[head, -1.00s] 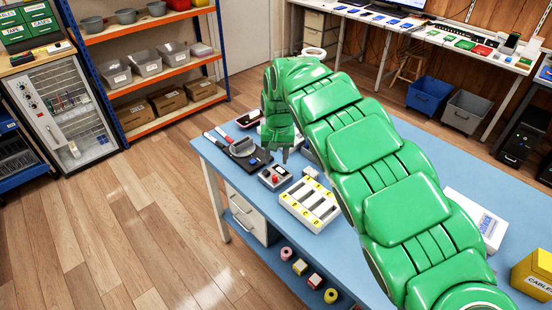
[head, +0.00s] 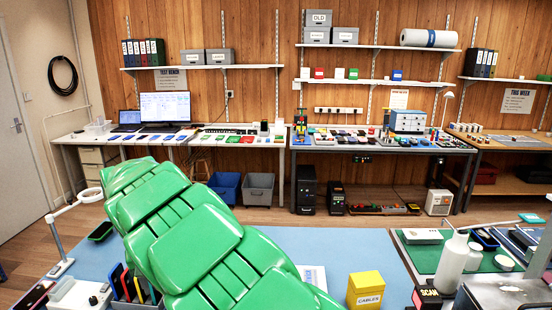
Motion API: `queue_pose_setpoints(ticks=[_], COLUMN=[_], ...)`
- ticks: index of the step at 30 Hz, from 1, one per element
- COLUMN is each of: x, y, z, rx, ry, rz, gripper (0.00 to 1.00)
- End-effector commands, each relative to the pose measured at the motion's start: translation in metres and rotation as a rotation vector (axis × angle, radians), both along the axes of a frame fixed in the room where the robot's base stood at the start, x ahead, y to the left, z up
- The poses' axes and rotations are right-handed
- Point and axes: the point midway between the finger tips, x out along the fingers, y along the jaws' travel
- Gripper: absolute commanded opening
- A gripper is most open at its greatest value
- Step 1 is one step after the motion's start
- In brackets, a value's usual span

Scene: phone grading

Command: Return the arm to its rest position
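My green arm (head: 185,240) reaches from the bottom middle up and to the left over the blue table (head: 335,250). Its far end bends down behind the arm's own links, so my gripper is hidden from the head view. I cannot see whether it holds anything.
A yellow cables box (head: 365,289) stands on the blue table right of my arm. A magnifier lamp (head: 62,240) and an organizer with upright items (head: 130,286) are at the left. A white bottle (head: 452,262) and green mat (head: 482,262) are at the right. Benches line the back wall.

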Motion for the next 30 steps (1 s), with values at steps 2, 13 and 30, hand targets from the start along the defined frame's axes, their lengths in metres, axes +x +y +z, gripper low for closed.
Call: queue_pose_setpoints(ticks=[2, 13, 30], x=[0.008, 0.013, -0.057], y=[-0.03, -0.16, -0.321], z=[0.014, 0.064, 0.107], rx=[-0.006, -0.024, -0.005], ry=[-0.003, 0.002, 0.066], rz=[-0.045, -0.217, -0.413], gripper=[0.46, 0.46, 0.46])
